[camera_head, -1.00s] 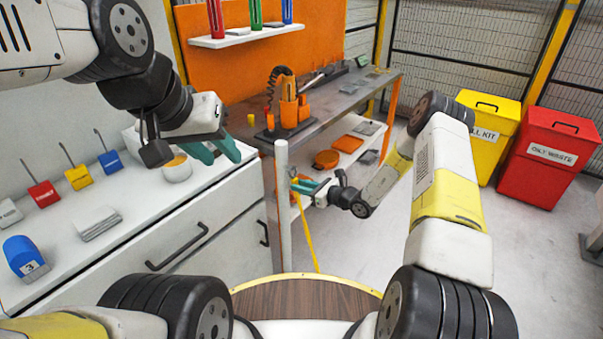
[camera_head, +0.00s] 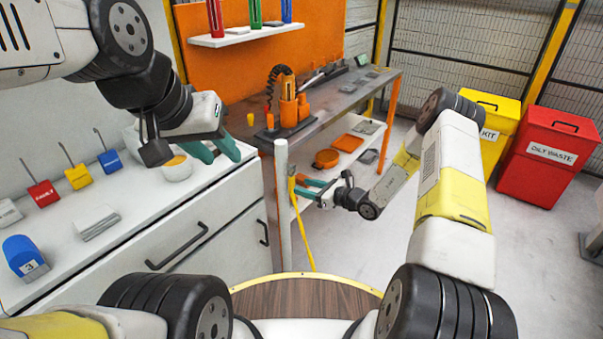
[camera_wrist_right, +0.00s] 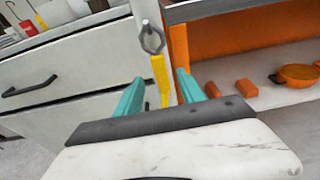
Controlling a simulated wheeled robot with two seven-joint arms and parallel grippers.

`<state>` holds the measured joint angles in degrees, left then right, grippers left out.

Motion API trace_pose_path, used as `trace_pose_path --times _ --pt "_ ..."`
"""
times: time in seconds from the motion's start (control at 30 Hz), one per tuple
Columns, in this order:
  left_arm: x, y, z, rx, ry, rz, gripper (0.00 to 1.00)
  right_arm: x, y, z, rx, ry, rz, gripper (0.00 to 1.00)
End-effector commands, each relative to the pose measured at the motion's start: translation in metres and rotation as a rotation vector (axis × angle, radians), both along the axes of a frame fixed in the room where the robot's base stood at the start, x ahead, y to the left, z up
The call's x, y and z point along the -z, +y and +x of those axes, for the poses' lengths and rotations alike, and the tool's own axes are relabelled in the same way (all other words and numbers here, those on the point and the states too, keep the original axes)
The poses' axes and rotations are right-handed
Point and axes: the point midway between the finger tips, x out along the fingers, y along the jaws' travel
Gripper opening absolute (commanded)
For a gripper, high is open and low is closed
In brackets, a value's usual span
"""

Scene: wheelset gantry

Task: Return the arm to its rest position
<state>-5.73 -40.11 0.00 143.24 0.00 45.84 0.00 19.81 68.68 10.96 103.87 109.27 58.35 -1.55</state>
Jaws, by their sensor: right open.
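My right arm reaches in on the right of the head view. Its gripper (camera_head: 306,187), with teal fingers, is open beside a white post (camera_head: 282,170) at the bench corner. In the right wrist view the two teal fingers (camera_wrist_right: 158,95) are apart, and a yellow strap (camera_wrist_right: 161,82) shows between them. I cannot tell whether it touches either finger.
The grey workbench (camera_head: 345,97) holds an orange tool holder (camera_head: 289,110). An orange pan (camera_head: 327,158) lies on its lower shelf. The white drawer cabinet (camera_head: 215,215) stands at left. Yellow (camera_head: 497,125) and red (camera_head: 548,155) bins stand behind my right arm.

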Motion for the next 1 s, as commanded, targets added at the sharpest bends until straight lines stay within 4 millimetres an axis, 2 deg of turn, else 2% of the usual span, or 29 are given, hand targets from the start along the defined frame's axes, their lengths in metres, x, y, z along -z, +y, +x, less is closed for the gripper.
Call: trace_pose_path --times 0.03,0.23,0.37,0.43,0.57,0.67,0.8,1.0 --pt "0.0 0.0 0.0 0.0 0.0 0.0 0.36 -0.002 -0.009 -0.005 0.004 0.002 -0.001 0.46" --pt "0.0 0.0 0.0 0.0 0.0 0.0 0.36 -0.008 -0.033 -0.023 0.002 0.001 -0.002 0.46" --pt "0.0 0.0 0.0 0.0 0.0 0.0 0.36 -0.013 -0.04 -0.03 -0.007 -0.004 -0.006 0.46" --pt "0.0 0.0 0.0 0.0 0.0 0.0 0.36 -0.025 -0.039 -0.032 -0.035 -0.027 -0.022 0.46" --pt "0.0 0.0 0.0 0.0 0.0 0.0 0.36 -0.071 -0.028 -0.043 -0.163 -0.119 -0.1 0.46" --pt "0.0 0.0 0.0 0.0 0.0 0.0 0.36 -0.118 -0.016 -0.063 -0.308 -0.221 -0.198 0.46" --pt "0.0 0.0 0.0 0.0 0.0 0.0 0.36 -0.175 -0.005 -0.102 -0.514 -0.365 -0.356 0.46" --pt "0.0 0.0 0.0 0.0 0.0 0.0 0.36 -0.238 -0.006 -0.164 -0.772 -0.564 -0.608 0.46"
